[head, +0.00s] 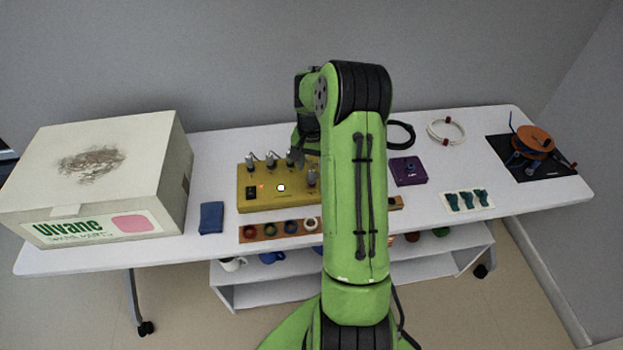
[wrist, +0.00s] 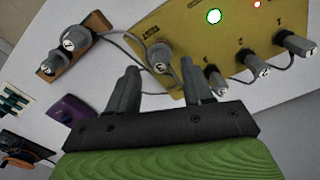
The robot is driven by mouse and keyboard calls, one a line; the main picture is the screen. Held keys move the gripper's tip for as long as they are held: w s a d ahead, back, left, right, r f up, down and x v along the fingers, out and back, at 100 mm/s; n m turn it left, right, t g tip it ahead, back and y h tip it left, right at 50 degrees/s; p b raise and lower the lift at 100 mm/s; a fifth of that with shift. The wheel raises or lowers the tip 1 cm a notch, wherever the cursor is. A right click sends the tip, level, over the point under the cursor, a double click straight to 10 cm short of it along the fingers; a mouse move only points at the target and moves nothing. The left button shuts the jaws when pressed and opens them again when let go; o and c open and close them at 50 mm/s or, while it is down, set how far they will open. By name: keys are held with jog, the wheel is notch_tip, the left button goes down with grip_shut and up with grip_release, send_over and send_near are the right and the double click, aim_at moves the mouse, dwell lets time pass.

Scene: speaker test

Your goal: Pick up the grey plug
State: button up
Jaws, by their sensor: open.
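Several grey plugs stand on the yellow box (head: 275,199), with cables running from them. In the head view one grey plug (head: 311,176) is at the box's right side, beside my green arm. In the wrist view a grey plug (wrist: 161,57) at the box's edge appears between and beyond the fingertips of my gripper (wrist: 161,68). My gripper is open and no plug is held. Another grey plug (wrist: 215,82) shows just right of the right finger. Which plug is meant, I cannot tell. In the head view my arm hides most of the gripper.
A wooden strip (wrist: 72,62) holds two more grey plugs. A large white carton (head: 95,175) fills the table's left end. A blue block (head: 211,218), a purple box (head: 408,171) and a black mat (head: 555,172) lie around.

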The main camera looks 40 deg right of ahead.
aim_at(312, 171)
notch_tip(312, 171, down, 4)
jog(key=shift+d+f+b, duration=0.1)
jog(key=shift+f+b, duration=0.15)
jog(key=shift+b, duration=0.3)
jog(key=shift+r, duration=0.1)
jog(key=c, duration=0.9)
notch_tip(312, 171, up, 10)
jog(key=p, duration=0.2)
jog(key=shift+p, duration=0.3)
jog(key=shift+r, duration=0.1)
notch_tip(312, 171, up, 4)
jog(key=p, duration=0.3)
